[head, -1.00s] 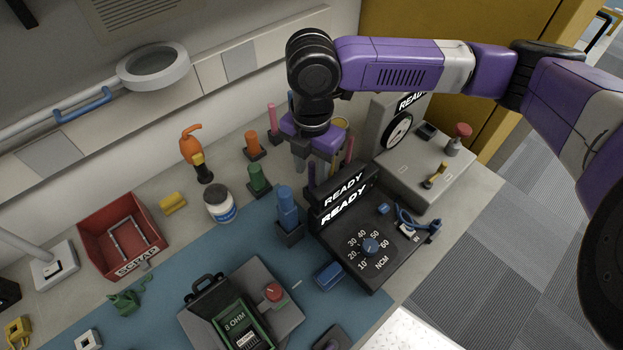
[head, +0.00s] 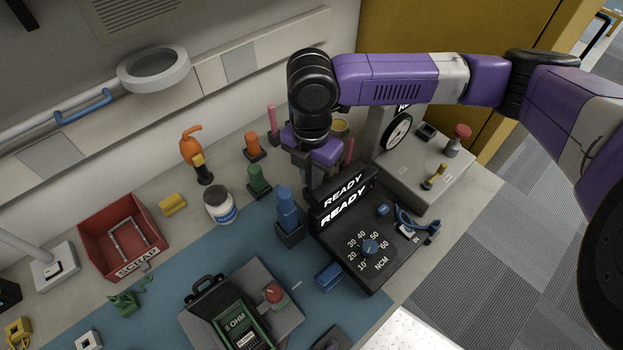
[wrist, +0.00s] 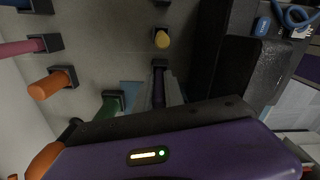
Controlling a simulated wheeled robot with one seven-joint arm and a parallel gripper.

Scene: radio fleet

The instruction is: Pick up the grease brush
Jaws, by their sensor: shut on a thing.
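The grease brush appears to be the slim dark purple-handled tool (wrist: 158,90) between my fingers in the wrist view. Its bristles are not visible. A dark square socket (wrist: 159,63) shows right at its end; I cannot tell whether the tool is still seated in it. My gripper (wrist: 163,92) is shut on the handle.
Close by stand a blue-handled tool (head: 287,205), a green one (head: 258,178), an orange one (head: 252,143) and a pink one (head: 272,120) in holders. The black READY box (head: 372,240) is right in front of my gripper. A grey gauge press (head: 425,165) stands to the right.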

